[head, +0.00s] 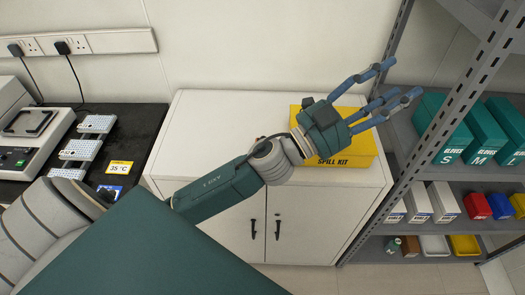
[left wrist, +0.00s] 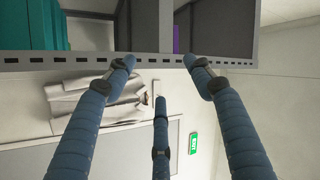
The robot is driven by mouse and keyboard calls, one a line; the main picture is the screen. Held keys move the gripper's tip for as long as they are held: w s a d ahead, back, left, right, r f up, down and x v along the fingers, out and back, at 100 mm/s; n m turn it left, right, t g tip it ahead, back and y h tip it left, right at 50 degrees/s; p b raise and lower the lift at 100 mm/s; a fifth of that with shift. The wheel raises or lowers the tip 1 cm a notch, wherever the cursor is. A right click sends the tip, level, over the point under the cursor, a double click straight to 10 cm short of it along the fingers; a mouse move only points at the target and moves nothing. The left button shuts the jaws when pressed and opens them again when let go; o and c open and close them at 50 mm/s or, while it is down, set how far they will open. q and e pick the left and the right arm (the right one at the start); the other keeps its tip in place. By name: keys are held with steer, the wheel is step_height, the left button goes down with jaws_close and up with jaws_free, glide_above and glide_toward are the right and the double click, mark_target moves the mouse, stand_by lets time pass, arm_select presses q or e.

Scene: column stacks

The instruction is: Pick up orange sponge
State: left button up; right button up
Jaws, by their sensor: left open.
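I see no orange sponge in either view. My left gripper (head: 400,78) is open and empty, its three blue fingers spread, above and to the right of the yellow spill kit box (head: 345,148) on the white cabinet. It points toward the grey shelving rack. In the left wrist view the open fingers (left wrist: 160,75) have nothing between them and overlap a grey slotted metal edge (left wrist: 60,61). My right gripper is not in view.
The rack's slotted upright (head: 440,125) stands close to the fingers. Teal boxes (head: 485,130) sit on its shelf, small coloured bins (head: 477,206) lower down. The white cabinet top (head: 215,120) has free room. A black bench (head: 125,150) is at left.

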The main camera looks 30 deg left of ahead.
arm_select(q)
steer(key=s+d+r+m+g+h, duration=0.1)
steer(key=s+d+m+g+h, duration=0.2)
steer(key=d+m+g+h, duration=0.4)
steer(key=m+g+y, duration=0.7)
steer(key=g+y, duration=0.5)
steer(key=y, duration=0.8)
glide_toward(260, 141)
steer(key=shift+s+a, duration=0.1)
steer(key=f, duration=0.3)
steer(key=f+p, duration=0.1)
steer(key=f, duration=0.1)
steer(key=shift+a, duration=0.3)
steer(key=shift+d+f+p, duration=0.15)
steer(key=shift+f+p, duration=0.45)
steer(key=f, duration=0.1)
steer(key=f+p, duration=0.1)
steer(key=f, duration=0.1)
steer(key=shift+d+f, duration=0.2)
steer(key=shift+f, duration=0.45)
steer(key=c, duration=1.3)
steer(key=shift+c, duration=0.2)
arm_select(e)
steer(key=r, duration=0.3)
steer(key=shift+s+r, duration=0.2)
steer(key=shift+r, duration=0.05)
